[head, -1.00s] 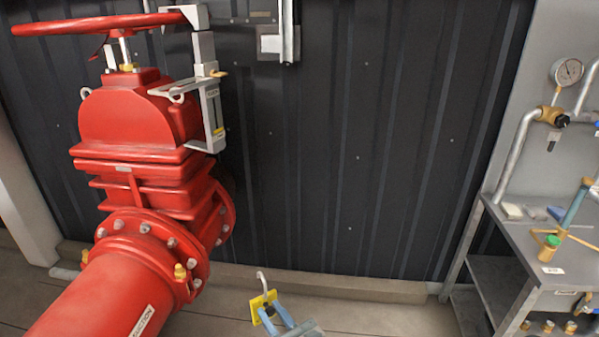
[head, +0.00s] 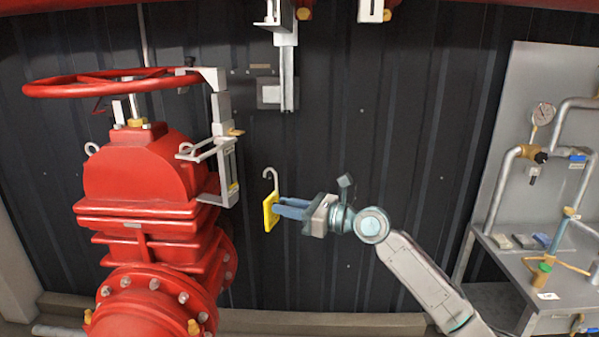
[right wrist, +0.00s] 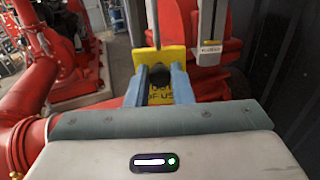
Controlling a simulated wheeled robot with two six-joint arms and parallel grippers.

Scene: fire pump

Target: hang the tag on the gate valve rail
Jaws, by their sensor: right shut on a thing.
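A yellow tag (head: 270,212) with a grey hook on top is held upright by my right gripper (head: 283,208), whose blue fingers are shut on it. The tag and fingers also show in the right wrist view, with the tag (right wrist: 176,54) between the fingertips (right wrist: 158,78). The red gate valve (head: 140,170) stands to the left with a grey bracket and rail (head: 205,150) on its right side. The tag is to the right of the rail and a little lower, with a clear gap between them. My left gripper is not in view.
The red handwheel (head: 110,82) tops the valve. A grey fixture (head: 285,70) is on the dark wall above the tag. A metal bench (head: 540,280) with a gauge and pipes stands at the right.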

